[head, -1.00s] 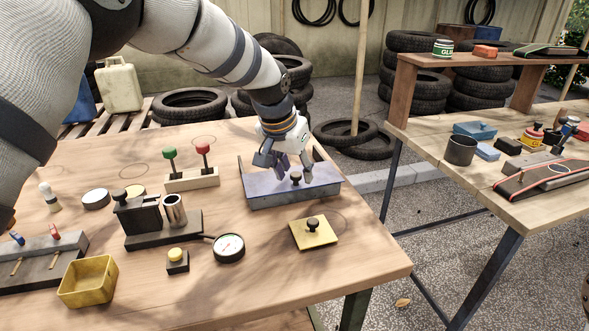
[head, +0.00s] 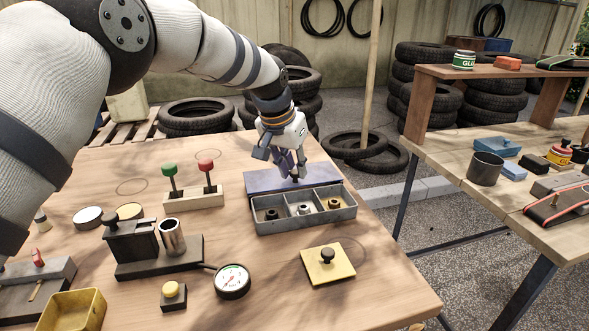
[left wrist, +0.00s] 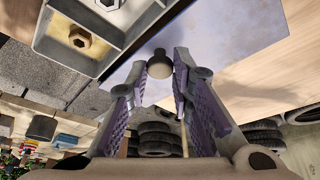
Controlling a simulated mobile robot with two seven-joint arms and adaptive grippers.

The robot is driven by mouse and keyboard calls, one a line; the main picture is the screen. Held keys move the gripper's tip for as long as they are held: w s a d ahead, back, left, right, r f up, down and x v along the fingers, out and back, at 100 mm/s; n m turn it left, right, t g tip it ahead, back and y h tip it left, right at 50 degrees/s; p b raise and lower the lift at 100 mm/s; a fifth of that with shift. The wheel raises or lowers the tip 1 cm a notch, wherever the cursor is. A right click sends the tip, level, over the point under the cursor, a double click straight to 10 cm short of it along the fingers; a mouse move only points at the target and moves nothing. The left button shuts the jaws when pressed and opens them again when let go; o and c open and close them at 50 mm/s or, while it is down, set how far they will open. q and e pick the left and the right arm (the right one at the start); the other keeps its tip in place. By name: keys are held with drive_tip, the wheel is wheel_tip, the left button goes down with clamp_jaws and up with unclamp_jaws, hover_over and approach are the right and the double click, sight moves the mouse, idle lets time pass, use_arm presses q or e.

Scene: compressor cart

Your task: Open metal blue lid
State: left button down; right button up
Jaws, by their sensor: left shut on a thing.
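The blue metal lid (head: 262,183) is at the back of the grey box (head: 312,221), off its open compartments. My left gripper (head: 291,173) is above the lid, shut on its dark knob. In the left wrist view the knob (left wrist: 160,65) sits between the fingertips (left wrist: 163,75), and the lid (left wrist: 230,35) spreads behind it. I cannot tell whether the lid touches the box's back rim. My right gripper is not in view.
A yellow plate with a black knob (head: 328,265) lies in front of the box. A base with green and red levers (head: 194,200) stands to the left. A gauge (head: 233,281) and a dark fixture (head: 130,240) are at front left. The table's right edge is close.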

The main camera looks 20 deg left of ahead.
use_arm(q)
drive_tip(key=shift+s+d+f, duration=0.15)
drive_tip(key=shift+s, duration=0.05)
drive_tip(key=c, duration=1.4)
unclamp_jaws()
drive_tip(key=v, duration=1.2)
drive_tip(key=shift+w, duration=0.1)
